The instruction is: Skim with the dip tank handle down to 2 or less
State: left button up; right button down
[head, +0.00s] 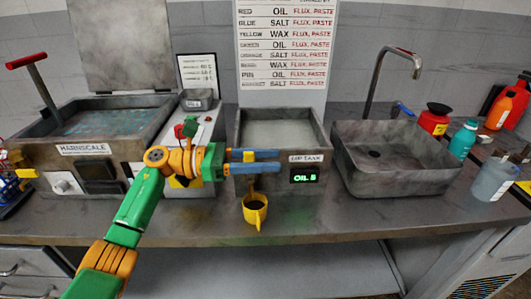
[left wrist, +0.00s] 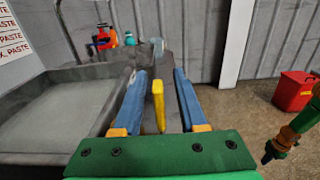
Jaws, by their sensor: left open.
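The dip tank (head: 283,170) stands mid-counter with pale liquid inside. Its small green display (head: 304,177) reads OIL and a digit that looks like 5 or 8. A yellow handle (head: 248,156) is at the tank's front left. My left gripper (head: 279,161) is open, its blue fingers on either side of the handle. In the left wrist view the yellow handle (left wrist: 158,105) stands between the fingers with gaps at both sides. A yellow cup (head: 255,212) with dark contents sits below, at the tank's front. A green arm end (left wrist: 270,153), probably my right one, shows at the right; its jaws are unclear.
Left of the tank stands a control box (head: 203,120), then the Harnscale bath (head: 90,145) with its raised lid. A sink (head: 395,165) with a tap stands right. Bottles (head: 462,140) crowd the far right. The front counter strip is mostly clear. A red bin (left wrist: 294,92) stands on the floor.

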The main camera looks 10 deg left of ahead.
pick_arm(q)
jog(key=shift+a, duration=0.1)
grip_shut()
dwell(1.3)
